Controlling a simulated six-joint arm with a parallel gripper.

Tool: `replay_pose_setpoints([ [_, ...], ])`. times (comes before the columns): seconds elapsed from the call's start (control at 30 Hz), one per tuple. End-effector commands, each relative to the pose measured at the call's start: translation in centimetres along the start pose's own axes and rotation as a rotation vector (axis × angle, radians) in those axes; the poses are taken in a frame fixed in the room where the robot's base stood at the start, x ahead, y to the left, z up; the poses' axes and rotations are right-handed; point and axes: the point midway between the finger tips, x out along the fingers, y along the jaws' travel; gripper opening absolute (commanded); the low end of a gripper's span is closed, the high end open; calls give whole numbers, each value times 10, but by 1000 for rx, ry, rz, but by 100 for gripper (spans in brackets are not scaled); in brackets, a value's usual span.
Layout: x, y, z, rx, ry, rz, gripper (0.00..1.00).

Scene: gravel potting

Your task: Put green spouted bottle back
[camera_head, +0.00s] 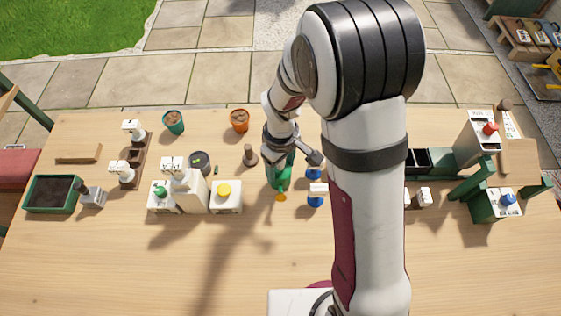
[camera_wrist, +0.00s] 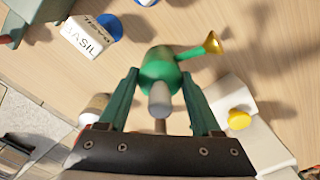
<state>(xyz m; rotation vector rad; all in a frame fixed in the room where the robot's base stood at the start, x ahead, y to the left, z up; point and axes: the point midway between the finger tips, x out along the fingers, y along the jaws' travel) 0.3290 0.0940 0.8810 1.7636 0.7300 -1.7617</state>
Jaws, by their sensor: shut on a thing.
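The green spouted bottle (camera_head: 278,178) with a gold spout is at the middle of the table, left of my arm. It also shows in the wrist view (camera_wrist: 160,65), where its gold spout points up and right. My gripper (camera_wrist: 160,82) is shut on it, with one green finger on each side. In the head view my gripper (camera_head: 291,160) partly hides the bottle. I cannot tell whether its base touches the table.
White containers, one with a yellow cap (camera_head: 224,190), stand left of the bottle. A brown stamp-like object (camera_head: 250,155) and an orange pot (camera_head: 239,120) are behind. Blue-based labelled items (camera_head: 316,200) stand close on the right. The table front (camera_head: 150,275) is clear.

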Motion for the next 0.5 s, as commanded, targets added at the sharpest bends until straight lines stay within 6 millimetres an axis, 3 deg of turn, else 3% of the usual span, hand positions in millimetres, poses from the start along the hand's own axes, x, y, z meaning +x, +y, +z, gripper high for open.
replay_pose_setpoints([
  [0.3,3,0,-1,0,1,1,11],
  [0.33,4,0,-1,0,1,1,67],
  [0.5,3,0,-1,-1,2,1,95],
])
